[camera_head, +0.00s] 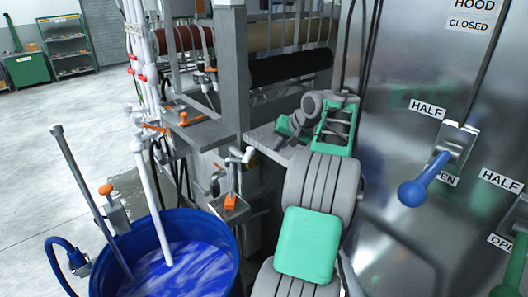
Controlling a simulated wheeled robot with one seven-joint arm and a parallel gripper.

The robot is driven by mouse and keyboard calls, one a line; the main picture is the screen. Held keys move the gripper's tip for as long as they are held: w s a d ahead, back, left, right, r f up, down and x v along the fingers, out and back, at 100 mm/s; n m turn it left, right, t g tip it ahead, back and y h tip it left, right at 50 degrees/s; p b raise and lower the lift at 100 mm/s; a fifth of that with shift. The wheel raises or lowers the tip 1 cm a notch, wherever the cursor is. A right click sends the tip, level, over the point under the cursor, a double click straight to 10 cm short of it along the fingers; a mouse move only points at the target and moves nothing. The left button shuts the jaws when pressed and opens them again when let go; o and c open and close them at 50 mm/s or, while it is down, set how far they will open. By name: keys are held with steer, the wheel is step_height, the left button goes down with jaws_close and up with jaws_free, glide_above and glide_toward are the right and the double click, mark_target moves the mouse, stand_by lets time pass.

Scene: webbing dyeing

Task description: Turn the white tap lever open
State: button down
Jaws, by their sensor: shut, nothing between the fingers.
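A small pale tap fitting with a white lever-like part (240,156) stands in the middle of the view, above a grey plate with an orange piece. It is small, and I cannot tell how far its lever is turned. My grey and green arm rises from the bottom, right of the tap, and its upper end bends left near the machine. No fingertips show; they seem hidden behind the arm's own links. I see no contact with the tap.
A blue barrel (110,246) of blue liquid stands at lower left, with a white pipe (152,200) and a grey rod in it. Rollers (290,67) are behind. A steel panel (385,120) with a blue-knobbed lever (425,180) closes the right side.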

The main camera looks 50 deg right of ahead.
mark_target(248, 155)
steer(key=w+a+f+p, duration=0.1)
steer(key=w+f+p, duration=0.1)
steer(key=w+f, duration=0.5)
steer(key=shift+w+a+f, duration=0.2)
steer(key=shift+w, duration=0.85)
steer(key=shift+s, duration=0.1)
